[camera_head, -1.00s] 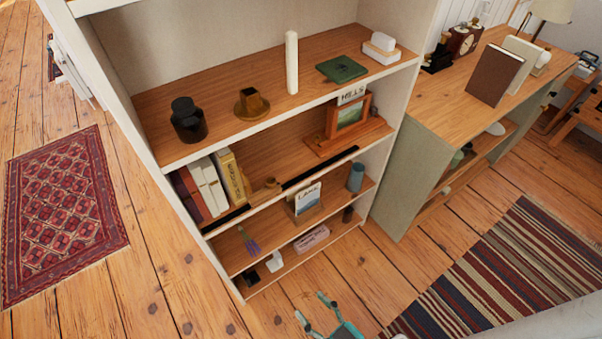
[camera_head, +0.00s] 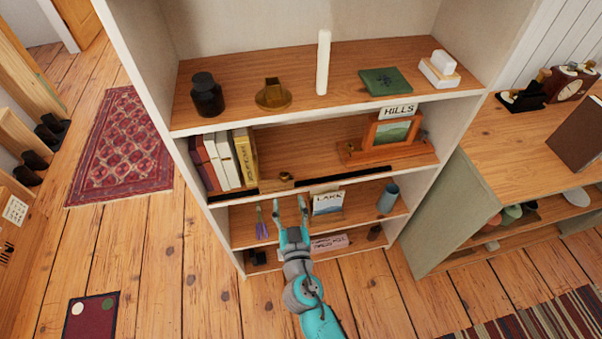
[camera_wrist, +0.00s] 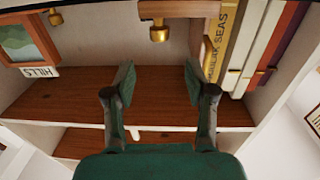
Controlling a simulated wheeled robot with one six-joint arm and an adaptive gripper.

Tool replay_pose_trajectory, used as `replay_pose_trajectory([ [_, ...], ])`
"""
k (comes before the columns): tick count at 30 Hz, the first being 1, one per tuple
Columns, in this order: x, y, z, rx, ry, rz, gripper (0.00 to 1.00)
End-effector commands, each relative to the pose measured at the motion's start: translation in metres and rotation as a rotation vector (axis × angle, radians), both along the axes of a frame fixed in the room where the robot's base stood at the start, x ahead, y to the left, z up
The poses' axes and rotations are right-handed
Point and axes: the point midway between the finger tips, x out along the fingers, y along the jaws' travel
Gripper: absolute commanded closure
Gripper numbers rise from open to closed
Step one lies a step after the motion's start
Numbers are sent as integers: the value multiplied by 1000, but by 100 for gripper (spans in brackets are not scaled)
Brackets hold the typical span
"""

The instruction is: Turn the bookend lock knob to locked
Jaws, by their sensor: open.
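The bookend (camera_head: 277,184) is a light wooden piece at the right end of the book row, on the second shelf from the top. A small brass knob (camera_head: 286,176) sits on it. In the wrist view, which is upside down, the brass knob (camera_wrist: 159,32) stands out from the pale wooden block (camera_wrist: 165,8). I cannot tell whether the knob is at its locked position. My gripper (camera_head: 290,203) is open and empty in front of the shelf, just below the knob in the picture. Its spread fingers (camera_wrist: 160,82) are apart from the knob.
Books (camera_head: 222,160) stand left of the bookend. A dark rail (camera_head: 340,181) runs along the shelf's front edge. A framed picture (camera_head: 391,132) stands to the right. Below are a LAKE card (camera_head: 328,203) and a blue cup (camera_head: 388,196).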

Motion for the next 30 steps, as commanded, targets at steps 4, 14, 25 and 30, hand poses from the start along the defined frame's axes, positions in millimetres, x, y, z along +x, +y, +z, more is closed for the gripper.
replay_pose_trajectory([
  [4,11,3,1,2,-3,-1,45],
  [14,65,15,2,1,-3,-1,45],
  [25,103,24,1,0,-2,0,45],
  [30,105,25,0,0,-1,0,45],
])
